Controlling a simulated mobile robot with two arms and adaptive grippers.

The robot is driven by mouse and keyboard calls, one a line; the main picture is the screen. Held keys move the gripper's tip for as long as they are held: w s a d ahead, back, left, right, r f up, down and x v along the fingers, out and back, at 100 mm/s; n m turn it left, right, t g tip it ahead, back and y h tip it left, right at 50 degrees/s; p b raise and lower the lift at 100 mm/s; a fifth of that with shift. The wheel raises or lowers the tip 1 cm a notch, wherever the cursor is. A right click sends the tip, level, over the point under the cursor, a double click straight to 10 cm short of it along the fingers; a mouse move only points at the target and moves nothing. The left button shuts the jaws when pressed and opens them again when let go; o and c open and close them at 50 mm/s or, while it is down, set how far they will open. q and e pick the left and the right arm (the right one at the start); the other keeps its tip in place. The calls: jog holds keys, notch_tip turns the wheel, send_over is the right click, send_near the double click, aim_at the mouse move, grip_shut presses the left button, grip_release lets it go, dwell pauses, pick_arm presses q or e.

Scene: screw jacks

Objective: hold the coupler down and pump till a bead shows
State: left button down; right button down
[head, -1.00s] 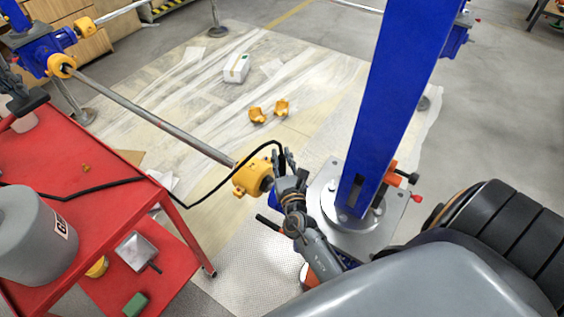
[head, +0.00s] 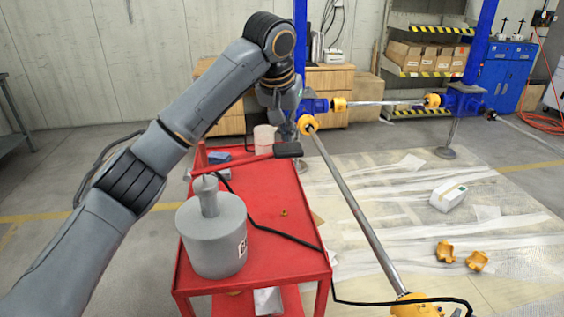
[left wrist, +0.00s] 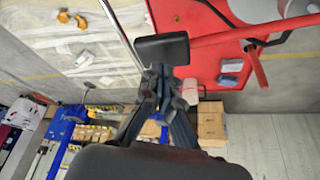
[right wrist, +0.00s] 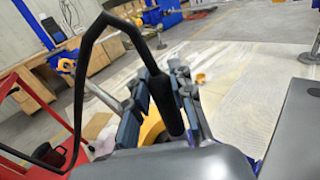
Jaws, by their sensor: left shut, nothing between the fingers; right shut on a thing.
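The grey grease pump (head: 212,240) stands on the red cart (head: 275,195). Its red lever (head: 238,162) reaches right to a black grip (head: 288,149). My left gripper (head: 287,132) is shut and empty by this grip. In the left wrist view its fingertips (left wrist: 160,72) are close to the black grip (left wrist: 162,48); I cannot tell whether they touch. My right gripper (right wrist: 165,85) is shut on the dark coupler (right wrist: 166,104) at the hose end, over a yellow housing (right wrist: 152,128). The coupler's contact point is hidden, and I see no bead.
The black hose (head: 285,238) crosses the cart and runs down towards the yellow housing (head: 415,308) at the bottom edge. A long steel shaft (head: 350,200) runs beside the cart. Two yellow pieces (head: 460,257) and a white box (head: 449,194) lie on the floor sheeting.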

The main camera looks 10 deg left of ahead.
aim_at(285, 157)
pick_arm(q)
jog(key=shift+f, duration=0.1)
notch_tip(285, 157, down, 9)
dwell(0.8)
dwell(0.7)
jog(key=shift+r, duration=4.6)
jog(key=shift+r, duration=2.5)
